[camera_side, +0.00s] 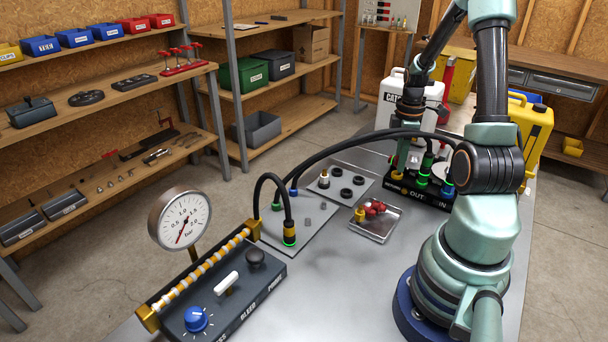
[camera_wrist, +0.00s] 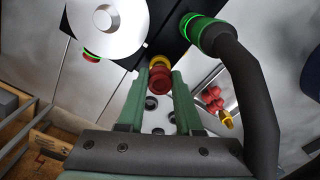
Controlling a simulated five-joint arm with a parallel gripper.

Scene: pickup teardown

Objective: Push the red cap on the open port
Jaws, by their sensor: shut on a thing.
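My gripper (camera_wrist: 160,82) is shut on a red cap (camera_wrist: 160,80), held between its two green fingers in the wrist view. A brass port (camera_wrist: 160,62) on the black block shows right beyond the cap, in line with it; I cannot tell whether they touch or how far the cap is on. In the side view my gripper (camera_side: 402,156) points down over the left end of the black block (camera_side: 432,199), and the cap is hidden there.
A hose with a green-ringed connector (camera_wrist: 205,32) stands close to the right of my fingers. A round silver part (camera_wrist: 105,20) is at upper left, with a red piece (camera_wrist: 91,58) under its edge. A gauge (camera_side: 180,218) and control box (camera_side: 225,290) stand at the front left.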

